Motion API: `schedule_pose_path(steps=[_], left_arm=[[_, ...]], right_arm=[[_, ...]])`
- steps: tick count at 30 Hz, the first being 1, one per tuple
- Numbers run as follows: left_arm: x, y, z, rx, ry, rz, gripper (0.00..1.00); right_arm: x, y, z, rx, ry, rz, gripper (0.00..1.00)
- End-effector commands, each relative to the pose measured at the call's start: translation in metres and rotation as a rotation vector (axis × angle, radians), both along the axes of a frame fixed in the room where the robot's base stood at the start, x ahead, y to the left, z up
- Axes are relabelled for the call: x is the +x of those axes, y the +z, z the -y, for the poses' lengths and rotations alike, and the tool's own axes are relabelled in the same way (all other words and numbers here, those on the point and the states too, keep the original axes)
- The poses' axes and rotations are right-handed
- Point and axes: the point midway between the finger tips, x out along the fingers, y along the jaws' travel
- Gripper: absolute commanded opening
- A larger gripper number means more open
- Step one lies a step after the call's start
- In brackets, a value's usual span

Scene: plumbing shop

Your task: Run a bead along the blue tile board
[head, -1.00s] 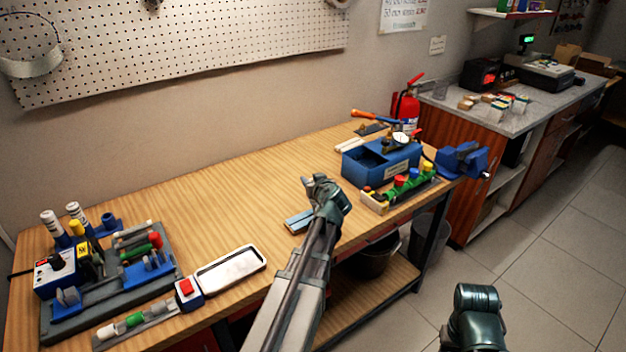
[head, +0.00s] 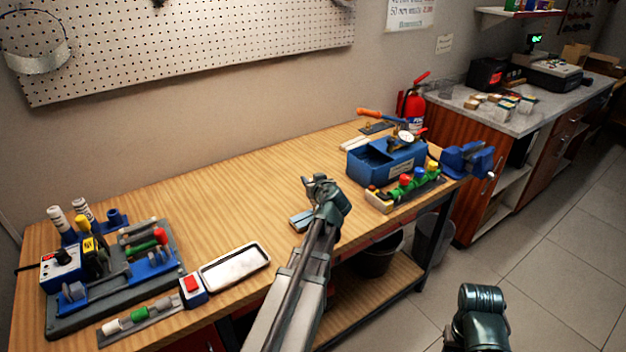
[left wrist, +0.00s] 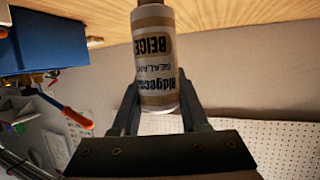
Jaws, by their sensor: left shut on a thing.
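My left gripper (head: 318,184) is over the front part of the workbench. In the left wrist view its two fingers (left wrist: 160,112) are shut on a sealant tube (left wrist: 157,70) labelled BEIGE. The tube's upper end runs toward the wooden bench top at the top of that view, and its tip is out of frame. In the head view the tube is hidden by the gripper. The blue tile board (head: 299,219) lies near the bench's front edge, just left of my left wrist and partly covered by it. Of my right arm only a dark green link shows; its fingers do not show.
A blue box (head: 375,167) with a gauge, a row of coloured valves (head: 410,184) and a blue vise (head: 467,160) stand at right. A white tray (head: 235,268), a red button box (head: 192,288) and a grey tool rack (head: 120,288) stand at left. The bench's middle is clear.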

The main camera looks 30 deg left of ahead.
Motion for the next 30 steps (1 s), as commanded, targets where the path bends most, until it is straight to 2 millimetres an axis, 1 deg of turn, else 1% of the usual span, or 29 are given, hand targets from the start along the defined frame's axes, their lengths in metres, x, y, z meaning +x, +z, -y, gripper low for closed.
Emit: schedule_pose_path(steps=[15, 23, 24, 28, 29, 30], left_arm=[[-0.014, 0.000, -0.006, 0.000, 0.001, 0.000, 0.13], [-0.015, 0.000, -0.006, 0.000, 0.000, 0.000, 0.13], [-0.014, 0.000, -0.006, 0.000, 0.000, 0.000, 0.38], [-0.015, 0.000, -0.006, 0.000, 0.000, 0.000, 0.15], [-0.016, 0.000, -0.006, 0.000, 0.000, 0.000, 0.13], [-0.016, 0.000, -0.007, 0.000, 0.000, 0.000, 0.13]], right_arm=[[0.000, 0.000, 0.000, 0.000, 0.000, 0.000, 0.50], [0.000, 0.000, 0.000, 0.000, 0.000, 0.000, 0.50], [0.000, 0.000, 0.000, 0.000, 0.000, 0.000, 0.50], [0.000, 0.000, 0.000, 0.000, 0.000, 0.000, 0.50], [0.000, 0.000, 0.000, 0.000, 0.000, 0.000, 0.50], [0.000, 0.000, 0.000, 0.000, 0.000, 0.000, 0.50]])
